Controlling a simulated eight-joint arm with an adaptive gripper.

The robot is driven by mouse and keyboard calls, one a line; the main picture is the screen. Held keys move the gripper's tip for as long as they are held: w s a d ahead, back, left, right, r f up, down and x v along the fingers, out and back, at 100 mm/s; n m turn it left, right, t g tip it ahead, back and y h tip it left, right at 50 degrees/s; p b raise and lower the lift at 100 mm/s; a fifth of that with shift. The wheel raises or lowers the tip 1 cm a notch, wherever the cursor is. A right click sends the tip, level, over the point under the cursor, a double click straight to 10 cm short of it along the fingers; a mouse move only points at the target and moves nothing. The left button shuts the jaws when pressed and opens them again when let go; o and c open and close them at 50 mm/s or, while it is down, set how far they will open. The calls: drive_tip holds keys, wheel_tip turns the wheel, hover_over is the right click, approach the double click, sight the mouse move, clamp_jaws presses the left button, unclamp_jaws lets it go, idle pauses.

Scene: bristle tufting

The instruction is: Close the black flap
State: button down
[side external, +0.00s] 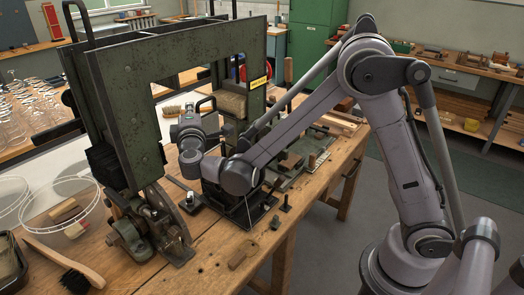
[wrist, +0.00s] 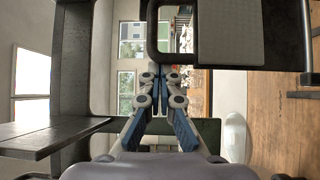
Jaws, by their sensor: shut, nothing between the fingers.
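A dark panel with a grey textured face (wrist: 246,32) and a black loop handle (wrist: 153,25) is at the top of the wrist view, likely the black flap. A black loop (side external: 206,104) shows beside a brown block in the side view. How far the flap stands open is unclear. My gripper (wrist: 159,80) has its fingertips together and empty, just below the loop handle in the picture; contact cannot be told. In the side view my gripper (side external: 189,130) is inside the green frame's opening, and its fingertips are hard to make out.
The big green metal frame (side external: 180,50) stands around my gripper on the wooden bench (side external: 225,245). A dark shelf-like plate (wrist: 45,135) lies left in the wrist view.

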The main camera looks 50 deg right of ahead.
drive_tip(key=shift+s, duration=0.15)
drive_tip(key=shift+s+f, duration=0.15)
drive_tip(key=shift+s, duration=1.1)
drive_tip(key=shift+s+f, duration=1)
drive_tip(key=shift+s, duration=0.6)
drive_tip(key=shift+s+f, duration=0.95)
drive_tip(key=shift+s, duration=0.65)
drive_tip(key=shift+s+f, duration=1)
drive_tip(key=shift+s, duration=0.6)
drive_tip(key=shift+r, duration=0.1)
